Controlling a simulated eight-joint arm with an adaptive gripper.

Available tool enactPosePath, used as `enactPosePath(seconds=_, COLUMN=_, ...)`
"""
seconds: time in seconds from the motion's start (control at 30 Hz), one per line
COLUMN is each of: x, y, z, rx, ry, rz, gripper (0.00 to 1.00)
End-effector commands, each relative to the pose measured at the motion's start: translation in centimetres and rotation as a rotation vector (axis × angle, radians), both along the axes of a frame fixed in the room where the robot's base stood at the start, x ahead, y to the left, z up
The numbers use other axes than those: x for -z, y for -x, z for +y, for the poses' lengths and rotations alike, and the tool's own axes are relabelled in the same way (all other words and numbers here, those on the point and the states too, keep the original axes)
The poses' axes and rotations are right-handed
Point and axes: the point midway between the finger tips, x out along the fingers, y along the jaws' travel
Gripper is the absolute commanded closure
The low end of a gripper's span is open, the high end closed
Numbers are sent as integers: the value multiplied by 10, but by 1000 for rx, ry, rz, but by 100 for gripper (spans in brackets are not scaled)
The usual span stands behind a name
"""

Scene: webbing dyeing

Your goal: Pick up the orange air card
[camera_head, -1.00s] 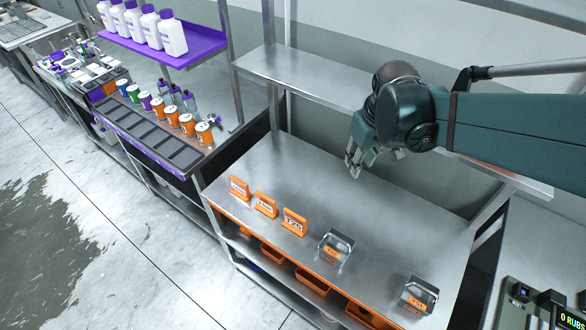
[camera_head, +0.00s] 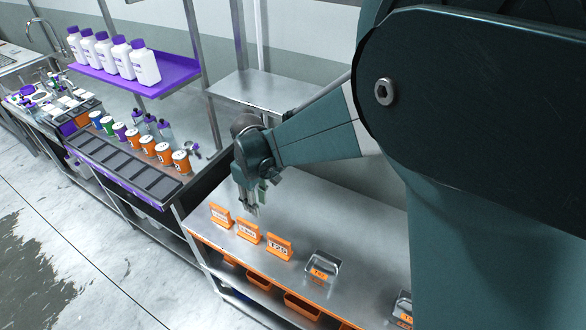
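Three orange cards stand upright in a row along the front of the steel table: a left card (camera_head: 220,215), a middle card (camera_head: 248,231) and a right card (camera_head: 279,247). Each has a white label; the right one seems to read "125", the other words are too small to read, so I cannot tell which is the air card. My gripper (camera_head: 251,210) points down just behind and above the middle card, with its fingers a little apart and nothing between them. I cannot tell the exact height gap.
A metal holder with an orange label (camera_head: 322,268) stands right of the cards; another (camera_head: 402,309) is partly hidden by my arm. A raised steel shelf (camera_head: 262,95) is behind. Orange bins (camera_head: 300,305) sit below. Several cans and a black tray (camera_head: 130,170) are on the left bench.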

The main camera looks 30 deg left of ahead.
Motion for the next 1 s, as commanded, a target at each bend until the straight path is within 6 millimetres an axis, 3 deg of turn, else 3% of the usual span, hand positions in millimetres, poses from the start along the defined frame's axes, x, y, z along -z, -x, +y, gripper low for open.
enactPosePath(seconds=0.1, x=18, y=15, z=20, rx=-44, ry=15, rz=9, gripper=74)
enactPosePath(seconds=0.3, x=32, y=27, z=35, rx=-81, ry=27, rz=17, gripper=74)
enactPosePath(seconds=0.73, x=35, y=28, z=37, rx=-85, ry=29, rz=18, gripper=74)
enactPosePath(seconds=1.0, x=53, y=28, z=36, rx=-85, ry=29, rz=18, gripper=74)
